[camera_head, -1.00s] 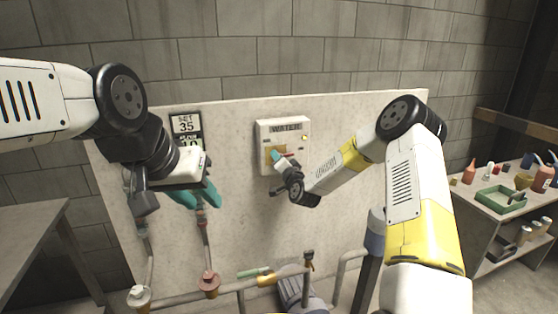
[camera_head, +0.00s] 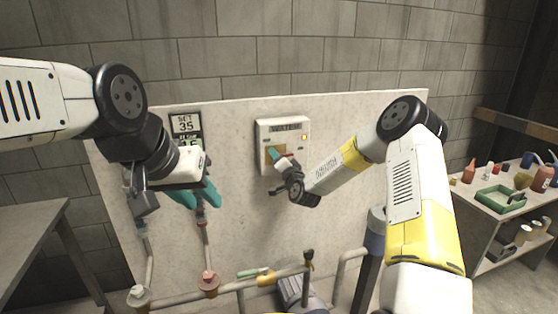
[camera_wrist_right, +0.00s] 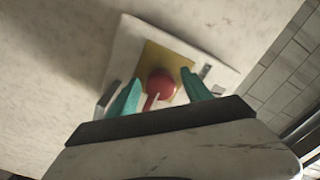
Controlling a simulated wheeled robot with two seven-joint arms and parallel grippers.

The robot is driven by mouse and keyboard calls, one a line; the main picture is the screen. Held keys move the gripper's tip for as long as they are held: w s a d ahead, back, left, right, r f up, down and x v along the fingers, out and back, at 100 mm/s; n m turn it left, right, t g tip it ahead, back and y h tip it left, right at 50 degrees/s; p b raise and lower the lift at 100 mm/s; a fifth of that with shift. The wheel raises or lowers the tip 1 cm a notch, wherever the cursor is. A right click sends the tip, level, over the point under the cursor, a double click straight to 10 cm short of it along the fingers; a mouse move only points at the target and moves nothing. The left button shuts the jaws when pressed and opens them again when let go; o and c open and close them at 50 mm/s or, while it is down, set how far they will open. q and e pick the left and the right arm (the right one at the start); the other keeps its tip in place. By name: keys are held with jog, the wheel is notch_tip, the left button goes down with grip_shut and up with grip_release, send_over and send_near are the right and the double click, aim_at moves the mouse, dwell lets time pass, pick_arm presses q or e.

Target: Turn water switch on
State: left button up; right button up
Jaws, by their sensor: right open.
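The water switch box (camera_head: 297,128) is a white panel with a yellow plate, mounted on the pale wall board. Its red switch knob (camera_wrist_right: 161,83) sits on the yellow plate in the right wrist view, with a short red lever pointing down. My right gripper (camera_wrist_right: 158,88) is open at the box, one teal finger on each side of the knob. I cannot tell if the fingers touch it. In the head view my right gripper (camera_head: 280,156) partly hides the plate and switch. My left gripper (camera_head: 205,204) appears open and empty, in front of the board at left.
A display (camera_head: 186,124) reading SET 35 hangs left of the box. Pipes with valves (camera_head: 208,282) run below the board. A workbench (camera_head: 30,230) stands at left. A shelf with a green tray (camera_head: 499,199) and several bottles stands at right.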

jog(key=shift+s, duration=0.1)
jog(key=v, duration=0.7)
jog(key=shift+s, duration=0.3)
jog(key=shift+d, duration=0.1)
jog(key=s+d+r+n+g+h, duration=0.1)
jog(key=s+d+r+n+g, duration=0.2)
jog(key=s+r, duration=0.35)
jog(key=s+d+r+n+g+h, duration=0.2)
jog(key=s+d+r+n+g, duration=0.15)
jog(key=s+r, duration=0.35)
jog(key=s+d+r+g, duration=0.1)
jog(key=s+d+g, duration=0.1)
jog(key=s, duration=1.1)
jog(key=s+d+r+g, duration=0.1)
jog(key=s+d+g, duration=0.1)
jog(key=s, duration=1.1)
jog(key=shift+s+d+n, duration=0.3)
jog(key=shift+d+n, duration=0.15)
jog(key=shift+d, duration=0.15)
